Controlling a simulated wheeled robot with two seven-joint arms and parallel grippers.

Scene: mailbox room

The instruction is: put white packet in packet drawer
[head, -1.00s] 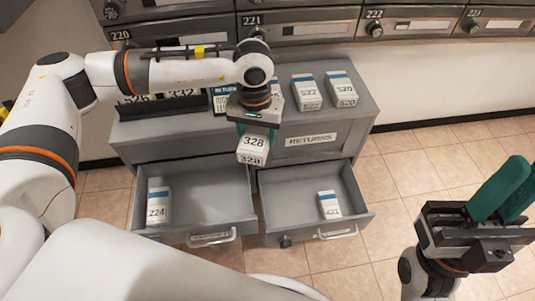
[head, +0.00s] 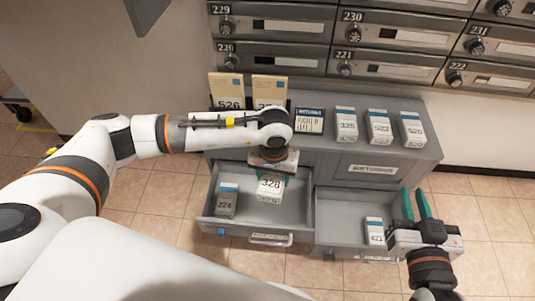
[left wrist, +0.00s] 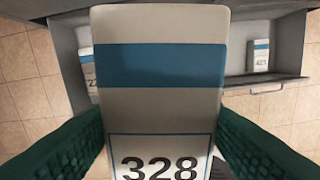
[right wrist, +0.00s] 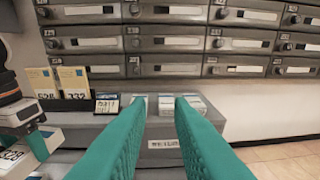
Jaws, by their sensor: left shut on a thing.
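My left gripper (head: 272,174) is shut on a white packet (head: 269,189) with the number 328. The packet hangs over the open left drawer (head: 206,200). In the left wrist view the packet (left wrist: 160,90), with its blue band, fills the middle between the green fingers. A packet 224 (head: 227,201) stands in the left drawer. A packet (head: 375,231) stands in the open right drawer (head: 345,200). No label naming either drawer as the packet drawer is readable. My right gripper (head: 415,204) is open and empty, beside the right drawer's right side.
The grey cabinet top (head: 350,155) carries white packets 325 (head: 346,124), 522 (head: 379,126) and 520 (head: 411,129), a dark sign (head: 309,120) and tan envelopes (head: 227,90). A "RETURNS" label (head: 373,169) is on the cabinet front. Mailboxes line the wall behind.

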